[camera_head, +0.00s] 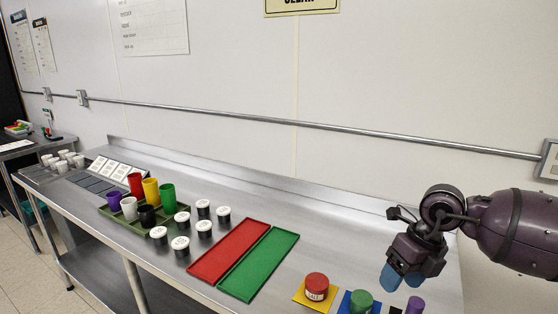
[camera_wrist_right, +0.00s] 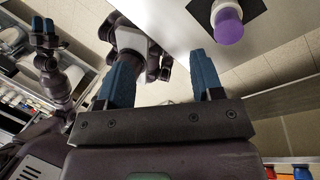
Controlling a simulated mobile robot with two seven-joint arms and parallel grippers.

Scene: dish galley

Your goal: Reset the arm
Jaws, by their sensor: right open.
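My right gripper (camera_head: 402,274) hangs over the right end of the steel counter (camera_head: 330,220), its blue fingertips pointing down. In the right wrist view its two blue fingers (camera_wrist_right: 165,85) stand well apart with nothing between them, so it is open and empty. A purple-topped piece (camera_head: 414,305) stands below it at the picture's bottom edge. That purple top also shows in the right wrist view (camera_wrist_right: 229,27), beyond the fingers and apart from them. My left gripper is not in the head view; part of an arm of mine shows at the left of the wrist view.
A red-lidded jar (camera_head: 316,286) and a green piece (camera_head: 361,301) stand on coloured squares near the gripper. Red (camera_head: 229,251) and green (camera_head: 258,264) trays lie mid-counter. Several white-lidded jars (camera_head: 181,245) and a tray of coloured cups (camera_head: 152,191) stand further left. A wall rail (camera_head: 300,122) runs behind.

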